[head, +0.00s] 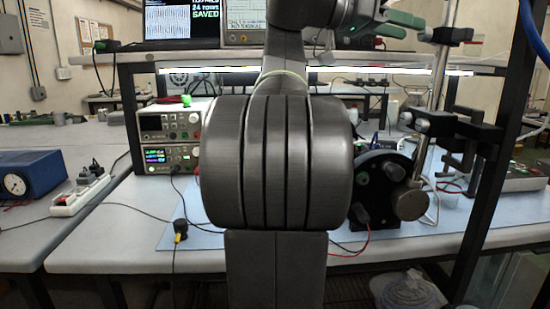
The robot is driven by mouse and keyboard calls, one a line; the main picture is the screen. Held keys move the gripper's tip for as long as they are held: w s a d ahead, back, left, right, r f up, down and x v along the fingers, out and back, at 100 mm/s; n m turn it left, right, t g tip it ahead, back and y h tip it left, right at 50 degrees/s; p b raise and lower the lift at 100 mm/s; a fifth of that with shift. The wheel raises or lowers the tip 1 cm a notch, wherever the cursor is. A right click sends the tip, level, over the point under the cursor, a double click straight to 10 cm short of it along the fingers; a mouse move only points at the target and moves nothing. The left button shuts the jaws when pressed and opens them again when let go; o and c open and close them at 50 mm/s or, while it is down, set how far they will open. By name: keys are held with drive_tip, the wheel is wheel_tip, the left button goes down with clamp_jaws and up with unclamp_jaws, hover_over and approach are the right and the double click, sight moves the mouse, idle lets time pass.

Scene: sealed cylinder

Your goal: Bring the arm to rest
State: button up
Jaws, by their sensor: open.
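My arm rises through the middle of the head view and bends to the right at the top edge. My gripper (402,25) is at the top right, partly cut off by the frame, with its green fingers apart. It is in front of the bench's upper shelf, and I see nothing held between the fingers. My own large dark arm joint hides the middle of the bench.
Stacked instruments (168,137) stand left of my arm. A black round-faced device (382,187) and a metal clamp stand (425,150) are on the right. A dark frame post (505,130) rises at right. A blue gauge box (30,175) and power strip (82,190) lie left.

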drive_tip(key=shift+d+f, duration=0.25)
drive_tip(key=shift+d, duration=1)
drive_tip(key=a+r+p, duration=0.2)
drive_tip(key=a+r, duration=0.1)
drive_tip(key=a, duration=1.1)
drive_tip(key=d+f+n+p, duration=0.1)
drive_tip(key=d+n+p, duration=0.1)
drive_tip(key=d+n, duration=0.2)
drive_tip(key=d+f+n+p, duration=0.1)
drive_tip(key=d+n+p, duration=0.1)
drive_tip(key=d+n, duration=0.3)
drive_tip(key=d+f+n+g+h+p, duration=0.1)
drive_tip(key=d+n+p, duration=0.1)
drive_tip(key=d+n, duration=0.3)
drive_tip(key=shift+w+f+n, duration=0.15)
drive_tip(key=shift+n, duration=1.15)
drive_tip(key=shift+a+p, duration=0.1)
drive_tip(key=shift+p, duration=0.2)
